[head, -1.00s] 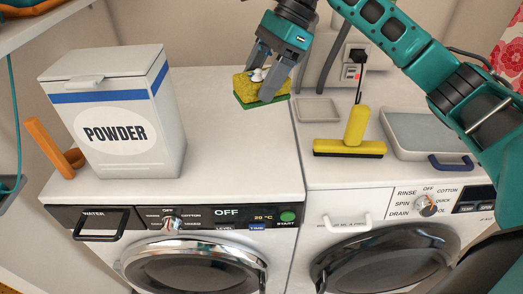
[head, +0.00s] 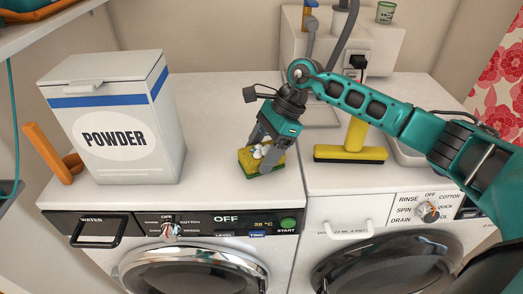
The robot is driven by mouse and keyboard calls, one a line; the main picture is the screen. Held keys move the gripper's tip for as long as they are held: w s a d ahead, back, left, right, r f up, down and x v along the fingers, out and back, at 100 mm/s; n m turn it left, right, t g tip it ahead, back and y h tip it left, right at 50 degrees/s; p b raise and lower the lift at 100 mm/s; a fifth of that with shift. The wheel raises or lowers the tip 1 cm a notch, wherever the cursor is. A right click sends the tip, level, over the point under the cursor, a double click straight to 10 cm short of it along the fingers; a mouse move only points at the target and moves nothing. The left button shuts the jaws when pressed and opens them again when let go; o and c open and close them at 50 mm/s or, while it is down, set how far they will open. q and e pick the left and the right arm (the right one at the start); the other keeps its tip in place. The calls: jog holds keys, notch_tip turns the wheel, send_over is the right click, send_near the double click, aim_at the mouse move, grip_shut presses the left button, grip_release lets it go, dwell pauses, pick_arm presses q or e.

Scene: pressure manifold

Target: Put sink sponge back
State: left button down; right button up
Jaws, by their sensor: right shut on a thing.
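The sink sponge (head: 248,159), yellow with a green underside, is in the head view near the front right of the left washing machine's top. My right gripper (head: 265,153) is shut on it from above. White bits, possibly foam, show between the fingers. I cannot tell whether the sponge touches the machine top or hangs just above it. My left gripper is not in view.
A white powder box (head: 118,130) and an orange scoop (head: 50,155) stand on the left machine (head: 210,100). A yellow squeegee (head: 350,153) lies on the right machine, partly behind my right arm. A sink unit (head: 390,55) stands behind. The left machine's top is clear between box and sponge.

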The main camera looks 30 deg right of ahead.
jog(key=o, duration=0.9)
jog(key=shift+o, duration=0.2)
jog(key=v, duration=1.2)
